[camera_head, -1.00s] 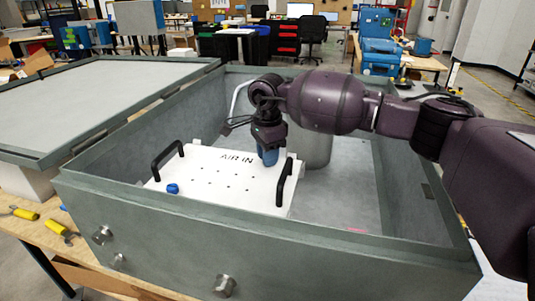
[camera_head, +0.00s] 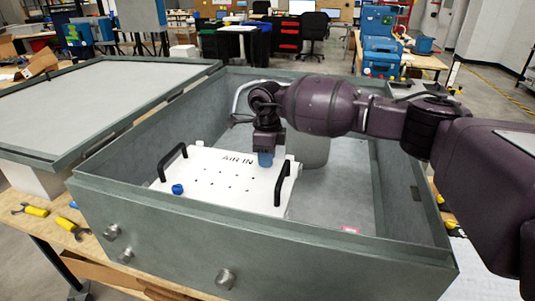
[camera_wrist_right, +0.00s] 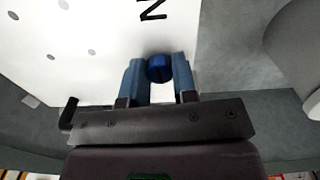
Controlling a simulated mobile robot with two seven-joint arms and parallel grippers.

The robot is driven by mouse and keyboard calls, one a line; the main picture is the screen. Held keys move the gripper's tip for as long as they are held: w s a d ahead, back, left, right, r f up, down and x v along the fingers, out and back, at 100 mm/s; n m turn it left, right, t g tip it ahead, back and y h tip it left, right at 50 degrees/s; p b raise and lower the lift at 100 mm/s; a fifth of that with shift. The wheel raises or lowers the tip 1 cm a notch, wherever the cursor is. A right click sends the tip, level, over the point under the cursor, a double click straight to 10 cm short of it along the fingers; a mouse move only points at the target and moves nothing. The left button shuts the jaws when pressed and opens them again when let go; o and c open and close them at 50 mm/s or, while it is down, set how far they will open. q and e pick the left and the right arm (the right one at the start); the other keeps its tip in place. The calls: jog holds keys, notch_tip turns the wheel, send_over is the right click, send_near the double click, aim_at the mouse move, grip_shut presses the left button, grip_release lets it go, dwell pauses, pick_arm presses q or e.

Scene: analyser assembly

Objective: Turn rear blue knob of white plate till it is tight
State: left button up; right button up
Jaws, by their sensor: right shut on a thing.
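The white plate (camera_head: 225,175) lies inside the grey metal box, marked AIR IN, with a black handle at each side. The rear blue knob (camera_wrist_right: 159,68) is at the plate's edge in the right wrist view, close to the letter N. My right gripper (camera_wrist_right: 160,75) is shut on this knob, with one blue finger on each side of it. In the head view the right gripper (camera_head: 266,160) points down at the plate's rear right corner and hides the knob. The front blue knob (camera_head: 177,189) sits at the plate's front left corner. My left gripper is not in view.
The grey box (camera_head: 260,240) has raised walls all round my right arm. A grey cylinder (camera_head: 309,150) stands just right of the gripper. The plate's right handle (camera_head: 282,184) is close in front. The box's lid (camera_head: 100,100) lies to the left.

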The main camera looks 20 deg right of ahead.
jog(key=shift+r+m, duration=0.1)
jog(key=shift+m, duration=0.5)
jog(key=o, duration=0.9)
jog(key=shift+o, duration=0.2)
notch_tip(320, 180, up, 11)
jog(key=shift+f+p, duration=0.2)
jog(key=shift+p, duration=0.1)
